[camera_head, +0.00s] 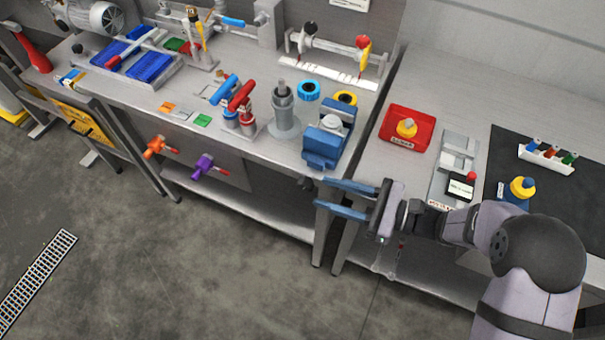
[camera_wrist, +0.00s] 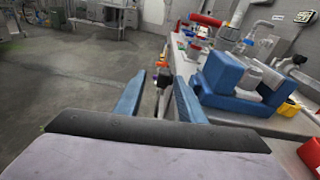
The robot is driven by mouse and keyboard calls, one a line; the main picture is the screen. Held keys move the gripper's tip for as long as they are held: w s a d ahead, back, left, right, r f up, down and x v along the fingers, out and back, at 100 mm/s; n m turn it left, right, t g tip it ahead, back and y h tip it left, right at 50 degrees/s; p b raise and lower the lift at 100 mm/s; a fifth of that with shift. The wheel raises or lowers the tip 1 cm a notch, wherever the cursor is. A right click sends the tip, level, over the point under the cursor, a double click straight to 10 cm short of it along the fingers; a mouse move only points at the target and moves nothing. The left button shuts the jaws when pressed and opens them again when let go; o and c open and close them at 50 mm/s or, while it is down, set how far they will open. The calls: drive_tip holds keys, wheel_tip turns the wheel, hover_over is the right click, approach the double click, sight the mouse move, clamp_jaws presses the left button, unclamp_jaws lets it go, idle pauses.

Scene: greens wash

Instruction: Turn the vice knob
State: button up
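The blue vice (camera_head: 321,148) stands on the front edge of the bench with a pale cylindrical part on top. It also shows at the right in the wrist view (camera_wrist: 228,82). A small dark knob-like part (camera_head: 306,184) sits at the bench front below the vice, just left of my fingertips. In the wrist view a dark part (camera_wrist: 163,80) shows between the fingers; I cannot tell for sure that it is the vice's knob. My gripper (camera_head: 320,192) is open, its two blue fingers apart and pointing left, in front of the bench. Nothing is visibly held.
An orange valve handle (camera_head: 154,147) and a purple one (camera_head: 204,165) stick out from the bench front, further left. A grey cylinder on a round base (camera_head: 283,110) stands left of the vice. A red tray (camera_head: 420,118) lies to the right. Open floor lies before the bench.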

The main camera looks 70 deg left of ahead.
sight(300, 180)
drive_tip(key=a, duration=0.1)
drive_tip(key=s+a+y, duration=0.1)
drive_tip(key=s+a+m, duration=0.1)
drive_tip(key=shift+f+g, duration=0.25)
drive_tip(key=shift+g, duration=0.05)
drive_tip(key=shift+p+x, duration=1.2)
drive_tip(key=shift+x, duration=2.45)
drive_tip(key=shift+r, duration=0.1)
clamp_jaws()
